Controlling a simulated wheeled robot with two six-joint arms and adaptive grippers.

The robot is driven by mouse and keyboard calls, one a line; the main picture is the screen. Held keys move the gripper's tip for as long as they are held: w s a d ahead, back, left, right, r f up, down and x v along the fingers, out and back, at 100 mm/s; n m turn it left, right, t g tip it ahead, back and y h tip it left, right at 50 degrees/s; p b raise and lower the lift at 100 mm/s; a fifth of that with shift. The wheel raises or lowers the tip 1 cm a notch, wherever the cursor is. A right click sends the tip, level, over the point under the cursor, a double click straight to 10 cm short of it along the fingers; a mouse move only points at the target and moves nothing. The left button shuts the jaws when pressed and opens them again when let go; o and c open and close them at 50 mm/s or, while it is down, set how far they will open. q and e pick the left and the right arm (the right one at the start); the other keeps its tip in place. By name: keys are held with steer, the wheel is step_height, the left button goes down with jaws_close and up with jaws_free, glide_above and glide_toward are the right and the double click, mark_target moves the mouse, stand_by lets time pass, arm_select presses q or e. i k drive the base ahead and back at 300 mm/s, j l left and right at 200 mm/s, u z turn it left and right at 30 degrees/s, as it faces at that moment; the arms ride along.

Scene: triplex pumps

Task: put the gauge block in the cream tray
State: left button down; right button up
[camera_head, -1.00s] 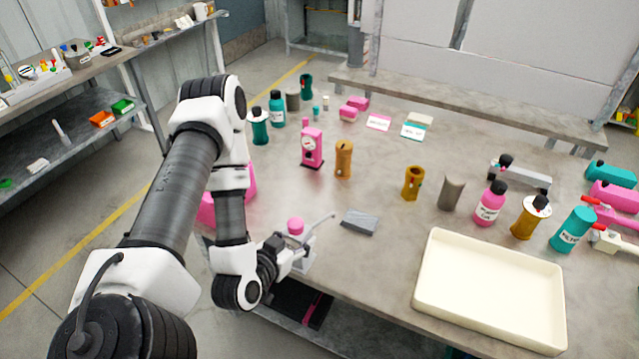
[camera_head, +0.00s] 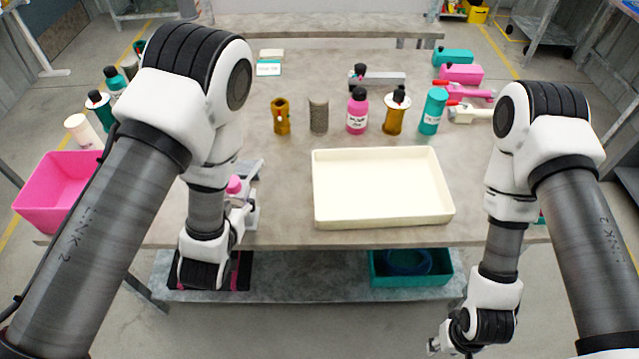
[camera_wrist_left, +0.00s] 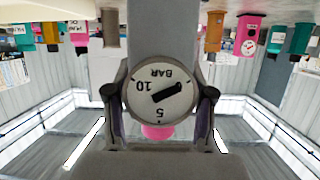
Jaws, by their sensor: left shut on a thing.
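The gauge block shows in the left wrist view as a white round dial (camera_wrist_left: 158,92) marked BAR on a grey body, with pink just below it. My left gripper (camera_wrist_left: 160,104) is shut on it, one finger on each side of the dial. In the head view my left gripper (camera_head: 238,212) is at the table's front edge, left of the tray, and my arm hides much of it. A pink knob (camera_head: 235,184) shows there. The empty cream tray (camera_head: 382,183) lies on the table at front centre. My right gripper (camera_head: 442,344) is low at the bottom; its fingers are too small to judge.
A pink bin (camera_head: 58,190) stands at the left. Behind the tray stand a brown cylinder (camera_head: 281,117), a grey one (camera_head: 318,115), a pink bottle (camera_head: 357,110) and a teal bottle (camera_head: 433,110). A teal crate (camera_head: 410,268) is on the shelf below. The tabletop right of the tray is clear.

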mark_target(377, 190)
steer(key=l+u, duration=0.1)
steer(key=u, duration=0.3)
steer(key=l+u, duration=0.1)
steer(key=u, duration=0.7)
steer(key=k+l+u, duration=0.1)
steer(key=u, duration=0.75)
steer(key=k+l+z, duration=0.15)
steer(key=k, duration=0.2)
steer(key=k+l+z, duration=0.2)
steer(key=k+z, duration=0.1)
steer(key=z, duration=0.3)
steer(key=k+l+z, duration=0.1)
steer(key=z, duration=0.7)
steer(key=k+l+z, duration=0.1)
steer(key=z, duration=0.3)
steer(key=l+z, duration=0.2)
steer(key=z, duration=0.2)
steer(key=i+j, duration=0.15)
steer(key=i, duration=0.3)
